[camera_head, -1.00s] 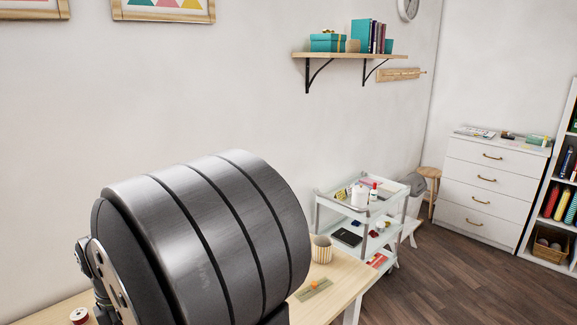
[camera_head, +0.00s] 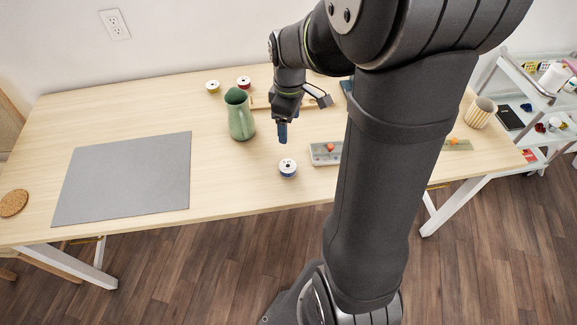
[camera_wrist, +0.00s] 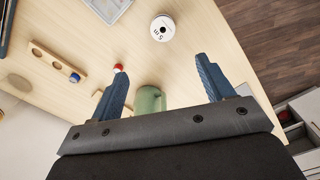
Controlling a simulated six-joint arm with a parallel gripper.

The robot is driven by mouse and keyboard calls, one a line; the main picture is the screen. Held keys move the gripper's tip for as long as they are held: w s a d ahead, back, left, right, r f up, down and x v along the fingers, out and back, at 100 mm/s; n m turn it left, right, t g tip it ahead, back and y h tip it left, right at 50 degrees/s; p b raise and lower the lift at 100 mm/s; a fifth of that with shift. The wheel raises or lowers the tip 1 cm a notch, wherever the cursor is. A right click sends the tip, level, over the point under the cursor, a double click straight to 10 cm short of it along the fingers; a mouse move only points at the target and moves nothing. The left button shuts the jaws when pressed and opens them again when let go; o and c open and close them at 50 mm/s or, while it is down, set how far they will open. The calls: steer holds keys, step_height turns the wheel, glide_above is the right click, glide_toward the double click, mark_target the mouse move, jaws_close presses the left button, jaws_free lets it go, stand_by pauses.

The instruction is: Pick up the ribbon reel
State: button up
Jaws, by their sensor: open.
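A white-faced reel (camera_head: 288,168) with a dark band around its side stands on the wooden table (camera_head: 130,100) near the front edge. In the wrist view the same kind of white-faced reel (camera_wrist: 162,28) with a dark centre hole lies ahead of the fingertips. My gripper (camera_head: 282,134) is above the table, behind and higher than the white-faced reel, apart from it. In the wrist view my gripper (camera_wrist: 162,66) has its two blue fingers wide apart with nothing held. A yellow reel (camera_head: 213,87) and a red reel (camera_head: 244,83) stand at the table's back.
A green jug (camera_head: 240,118) stands left of my gripper. A grey tray (camera_head: 322,158) with an orange item is right of the white-faced reel. A grey mat (camera_head: 125,180) covers the left table. A beige cup (camera_head: 481,112) stands at the right. The front table edge is close.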

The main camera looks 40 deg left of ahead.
glide_above(288, 164)
steer(key=f, duration=1.2)
steer(key=shift+d+f, duration=0.2)
steer(key=shift+s+f, duration=0.2)
steer(key=shift+f, duration=1.1)
steer(key=shift+s+f, duration=0.15)
steer(key=shift+f, duration=1.15)
steer(key=c, duration=1)
